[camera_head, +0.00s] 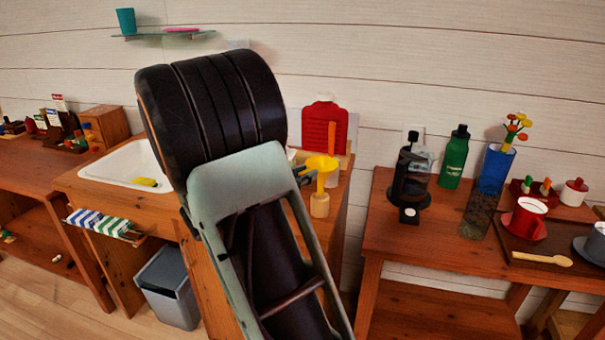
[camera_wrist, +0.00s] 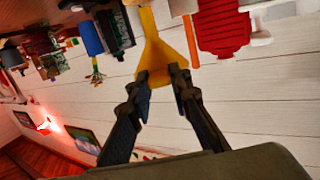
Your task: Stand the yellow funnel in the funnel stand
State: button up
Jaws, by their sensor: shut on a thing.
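The yellow funnel (camera_head: 322,164) is upright, wide mouth up and spout down, beside the end of my arm. My gripper (camera_head: 305,172) is mostly hidden behind my own arm in the head view. In the wrist view my gripper (camera_wrist: 160,76) has its fingers closed on the rim of the funnel (camera_wrist: 156,52), which points away from the palm. A pale wooden piece (camera_head: 319,205), which looks like the funnel stand, is directly below the spout on the counter. I cannot tell whether the spout is inside it or just above or in front of it.
The white sink (camera_head: 120,166) is to the left. On the right table (camera_head: 408,238) stand a black coffee press (camera_head: 411,180), a green bottle (camera_head: 454,158) and a blue vase (camera_head: 495,168). A gap separates counter and table.

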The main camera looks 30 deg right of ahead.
jog(key=shift+f, duration=0.2)
dwell(0.4)
jog(key=shift+f+b, duration=1.5)
jog(key=shift+f, duration=1.25)
jog(key=shift+f, duration=0.2)
jog(key=o, duration=1)
jog(key=shift+a, duration=0.15)
jog(key=v, duration=1.1)
jog(key=shift+s+a, duration=0.1)
jog(key=shift+a, duration=0.25)
jog(key=shift+r, duration=0.1)
